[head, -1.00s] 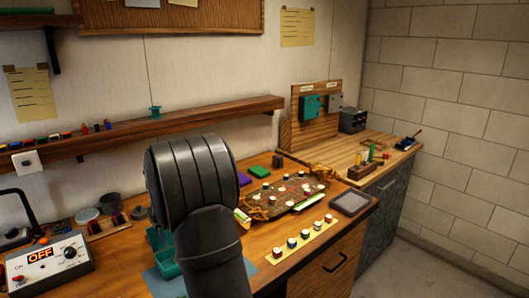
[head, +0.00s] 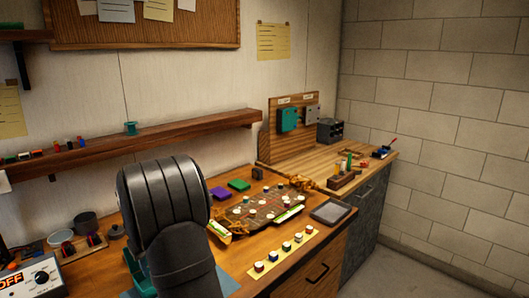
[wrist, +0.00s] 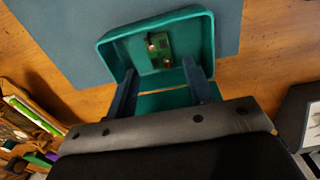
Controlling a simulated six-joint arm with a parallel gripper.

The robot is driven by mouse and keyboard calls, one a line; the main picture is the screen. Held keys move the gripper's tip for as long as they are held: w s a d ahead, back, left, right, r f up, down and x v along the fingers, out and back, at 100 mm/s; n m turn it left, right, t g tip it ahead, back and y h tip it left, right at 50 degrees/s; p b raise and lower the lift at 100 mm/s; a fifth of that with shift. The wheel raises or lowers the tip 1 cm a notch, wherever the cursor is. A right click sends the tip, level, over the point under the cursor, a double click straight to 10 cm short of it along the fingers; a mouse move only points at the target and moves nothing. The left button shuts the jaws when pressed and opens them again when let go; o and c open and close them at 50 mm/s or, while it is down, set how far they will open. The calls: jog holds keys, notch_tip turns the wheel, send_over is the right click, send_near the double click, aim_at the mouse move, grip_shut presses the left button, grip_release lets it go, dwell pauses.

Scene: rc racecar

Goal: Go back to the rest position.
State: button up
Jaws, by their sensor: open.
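My gripper (wrist: 162,88) shows in the wrist view with its two dark fingers apart and nothing between them. It is over a teal bin (wrist: 106,52). A small green circuit board (wrist: 158,50) lies inside the bin, apart from the fingertips. In the head view my dark arm stands in the foreground and hides my gripper. A part of the teal bin (head: 138,272) shows to the left of the arm.
The bin stands on a blue mat (wrist: 60,45) on the wooden bench. A racecar board with several parts (head: 262,212), a yellow strip of coloured pieces (head: 290,250) and a grey tray (head: 330,212) lie right of my arm. A shelf (head: 200,130) runs behind.

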jog(key=shift+f, duration=1.65)
notch_tip(320, 180, up, 12)
notch_tip(320, 180, down, 13)
jog(key=shift+r, duration=0.1)
notch_tip(320, 180, up, 5)
jog(key=shift+f, duration=0.1)
jog(key=d+r, duration=0.7)
jog(key=d, duration=0.5)
jog(key=s+a, duration=1.5)
jog(key=a, duration=0.1)
jog(key=s+a+f, duration=0.1)
jog(key=a+f, duration=0.1)
jog(key=s+a+f, duration=0.1)
jog(key=s+a, duration=0.1)
jog(key=a, duration=0.1)
jog(key=s+a+f, duration=0.2)
jog(key=a, duration=0.1)
jog(key=shift+a+f, duration=0.15)
jog(key=shift+f, duration=0.15)
